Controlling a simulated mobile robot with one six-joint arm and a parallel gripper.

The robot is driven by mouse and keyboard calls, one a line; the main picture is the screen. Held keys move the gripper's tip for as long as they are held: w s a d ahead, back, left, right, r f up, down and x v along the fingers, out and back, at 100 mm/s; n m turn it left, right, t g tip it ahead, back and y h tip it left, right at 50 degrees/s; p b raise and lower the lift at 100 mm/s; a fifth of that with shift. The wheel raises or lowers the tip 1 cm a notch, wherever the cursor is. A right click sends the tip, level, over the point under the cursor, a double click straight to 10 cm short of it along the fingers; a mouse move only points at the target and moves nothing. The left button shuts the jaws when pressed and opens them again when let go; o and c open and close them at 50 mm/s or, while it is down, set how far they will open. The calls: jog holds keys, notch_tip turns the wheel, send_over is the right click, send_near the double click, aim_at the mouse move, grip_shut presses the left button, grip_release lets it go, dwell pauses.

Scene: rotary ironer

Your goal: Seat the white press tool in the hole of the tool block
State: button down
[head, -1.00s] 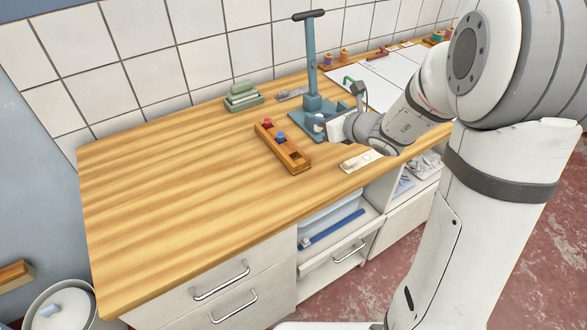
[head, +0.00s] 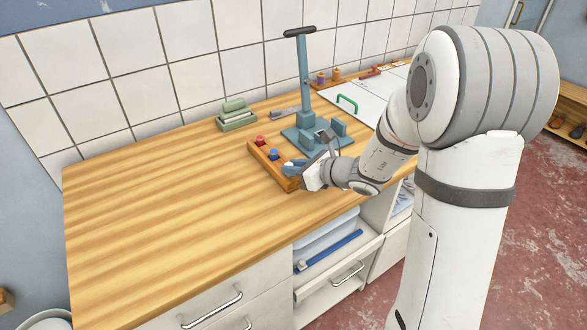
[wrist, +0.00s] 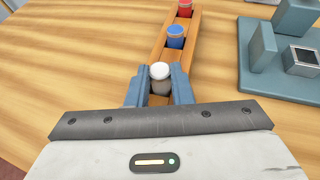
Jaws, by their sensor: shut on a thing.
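The wooden tool block (head: 258,158) lies on the worktop, also seen in the wrist view (wrist: 191,33). A red-capped tool (wrist: 185,8) and a blue-capped tool (wrist: 175,36) stand in it. My gripper (head: 294,167) is over the block's near end. In the wrist view my gripper (wrist: 160,84) is shut on the white press tool (wrist: 159,72), its white cap up and its grey-brown body between the fingers. The tool looks upright and in line with the other two. Its lower end and the hole are hidden, so I cannot tell how deep it sits.
A blue-grey press (head: 304,92) with a tall column stands just behind and right of the block; its base plate (wrist: 262,83) is close on the right in the wrist view. A green stack (head: 236,116) sits farther back. The worktop's left side is clear.

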jog(key=shift+f, duration=0.2)
jog(key=shift+f, duration=0.15)
jog(key=c, duration=1.3)
grip_release()
